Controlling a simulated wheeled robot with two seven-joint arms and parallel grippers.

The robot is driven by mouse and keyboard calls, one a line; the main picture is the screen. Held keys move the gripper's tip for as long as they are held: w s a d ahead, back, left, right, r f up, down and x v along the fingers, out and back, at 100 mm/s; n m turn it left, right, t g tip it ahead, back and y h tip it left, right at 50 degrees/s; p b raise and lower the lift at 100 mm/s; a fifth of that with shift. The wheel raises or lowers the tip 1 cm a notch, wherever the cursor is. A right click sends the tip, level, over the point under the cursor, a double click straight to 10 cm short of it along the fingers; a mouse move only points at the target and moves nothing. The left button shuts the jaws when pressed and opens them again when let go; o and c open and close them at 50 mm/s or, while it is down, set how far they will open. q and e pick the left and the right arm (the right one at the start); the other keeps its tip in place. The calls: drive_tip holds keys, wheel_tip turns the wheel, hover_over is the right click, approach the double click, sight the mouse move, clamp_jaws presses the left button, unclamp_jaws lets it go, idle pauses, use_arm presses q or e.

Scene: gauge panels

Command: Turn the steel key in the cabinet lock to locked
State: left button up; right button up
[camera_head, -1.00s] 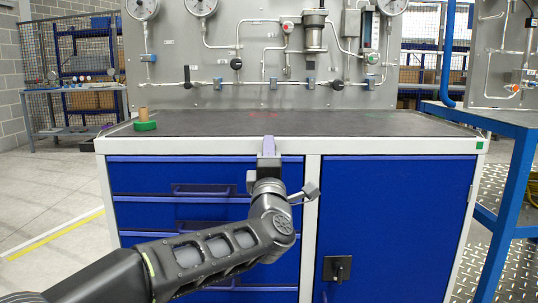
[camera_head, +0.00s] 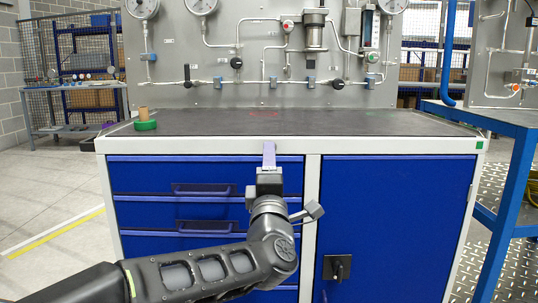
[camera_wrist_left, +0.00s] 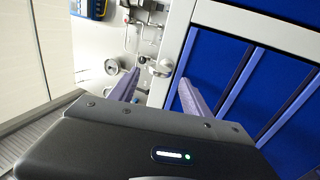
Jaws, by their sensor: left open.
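The blue cabinet door (camera_head: 395,215) fills the right half of the bench front. Its lock (camera_head: 337,268) is a dark square plate low on the door's left side. A dark key or handle shape stands out from its middle; its exact angle is hard to tell. My left gripper (camera_head: 268,155) is up and to the left of the lock, in front of the upper drawers near the worktop edge. Its two fingers (camera_wrist_left: 158,88) are apart and empty in the left wrist view, where the lock does not show. My right gripper is not in view.
Blue drawers (camera_head: 150,175) with bar handles stand left of the door. The dark worktop (camera_head: 330,122) holds a green and tan object (camera_head: 145,120). A grey gauge panel (camera_head: 270,65) rises behind. A blue frame (camera_head: 505,185) stands at the right. Space before the door is clear.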

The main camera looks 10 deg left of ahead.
use_arm(q)
drive_tip(key=v, duration=0.3)
